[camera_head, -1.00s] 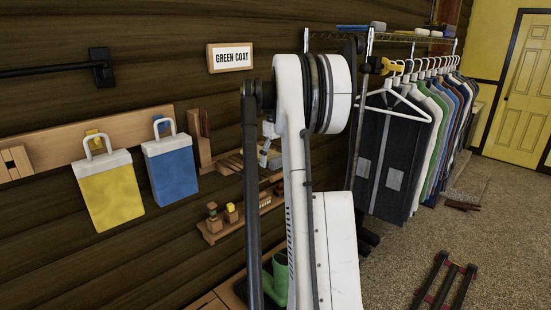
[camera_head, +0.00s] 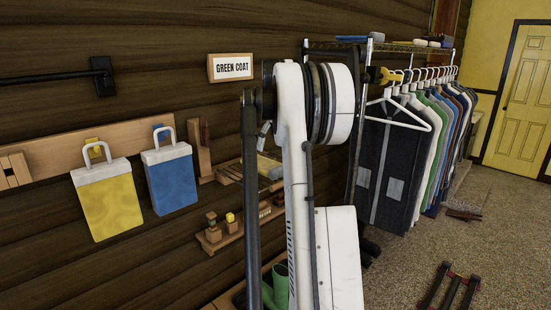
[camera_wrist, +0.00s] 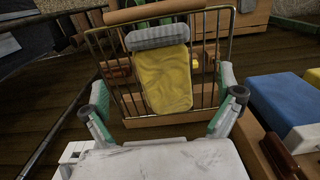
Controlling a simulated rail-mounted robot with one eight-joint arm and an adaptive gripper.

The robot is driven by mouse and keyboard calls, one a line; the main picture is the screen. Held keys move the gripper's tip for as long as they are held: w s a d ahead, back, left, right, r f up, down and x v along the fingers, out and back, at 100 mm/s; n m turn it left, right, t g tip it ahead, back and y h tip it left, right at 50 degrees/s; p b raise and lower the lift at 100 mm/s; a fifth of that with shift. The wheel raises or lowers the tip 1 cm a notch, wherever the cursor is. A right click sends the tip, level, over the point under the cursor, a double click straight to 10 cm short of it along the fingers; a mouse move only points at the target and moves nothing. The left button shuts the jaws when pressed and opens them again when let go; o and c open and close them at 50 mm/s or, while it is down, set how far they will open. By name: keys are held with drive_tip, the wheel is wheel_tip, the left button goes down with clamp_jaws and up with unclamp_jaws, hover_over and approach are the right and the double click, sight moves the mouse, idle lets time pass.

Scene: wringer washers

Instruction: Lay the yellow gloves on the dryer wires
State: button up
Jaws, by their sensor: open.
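The yellow gloves (camera_wrist: 165,82), with a grey cuff end, lie flat across the dryer wires (camera_wrist: 209,62) in the wrist view. A wooden bar borders the wire rack at the picture's top. The gloves also show small and partly hidden on the wall rack in the head view (camera_head: 268,166), just left of my white arm. My gripper (camera_wrist: 164,90) is open and empty, its green-grey fingers spread either side of the gloves. I cannot tell the exact gap between fingers and wires. In the head view my gripper is mostly hidden behind the arm.
A yellow bag (camera_head: 107,202) and a blue bag (camera_head: 170,180) hang from the peg rail left of the rack. A small wooden shelf (camera_head: 236,232) is below the rack, with green boots (camera_head: 279,287) lower still. A clothes rail with coats (camera_head: 390,160) stands right.

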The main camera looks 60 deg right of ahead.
drive_tip(key=shift+r, duration=1.3)
drive_tip(key=w+a+r+n+t+h, duration=0.1)
drive_tip(key=w+a, duration=0.1)
drive_tip(key=a, duration=1.4)
drive_tip(key=w+a+r+t+h, duration=0.1)
drive_tip(key=w+a+r+t, duration=0.1)
drive_tip(key=a, duration=1.5)
drive_tip(key=s+a+f+t, duration=0.1)
drive_tip(key=s+a+f, duration=0.4)
drive_tip(key=a, duration=0.4)
drive_tip(key=s+a+f+n+t+y, duration=0.1)
drive_tip(key=s+a+f, duration=0.4)
drive_tip(key=a, duration=0.4)
drive_tip(key=s+a+f+t+y, duration=0.1)
drive_tip(key=s+a+f+t, duration=0.1)
drive_tip(key=s+a+f, duration=0.4)
drive_tip(key=s+a, duration=0.1)
drive_tip(key=a, duration=0.2)
drive_tip(key=shift+s+a+n, duration=0.25)
drive_tip(key=shift+n, duration=0.05)
wheel_tip(320, 180, down, 8)
drive_tip(key=b, duration=0.8)
